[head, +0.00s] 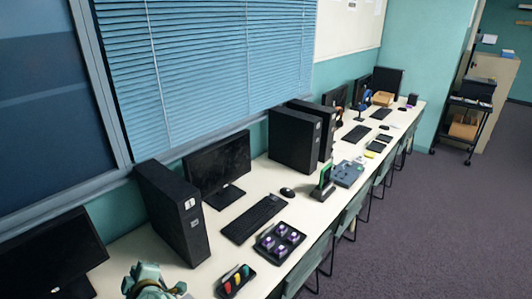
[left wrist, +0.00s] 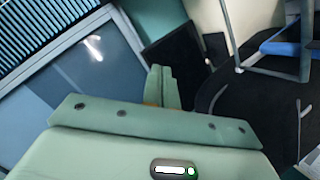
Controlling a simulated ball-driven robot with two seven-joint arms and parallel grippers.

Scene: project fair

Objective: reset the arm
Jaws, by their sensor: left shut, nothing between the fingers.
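My left gripper (head: 150,280) shows at the bottom edge of the head view, pale green, over the near end of the long desk (head: 205,265). In the left wrist view its fingers (left wrist: 158,80) are together with nothing between them. The gripper's wide pale green body fills the lower part of that view. My right gripper is in neither view. No held object shows.
Near the gripper are a dark holder with red, yellow and green pieces (head: 236,280), a black tray (head: 279,243) with purple items, a keyboard (head: 254,218), a monitor (head: 218,166) and a computer tower (head: 172,213). Chairs line the desk's right side; carpet (head: 430,220) beyond is clear.

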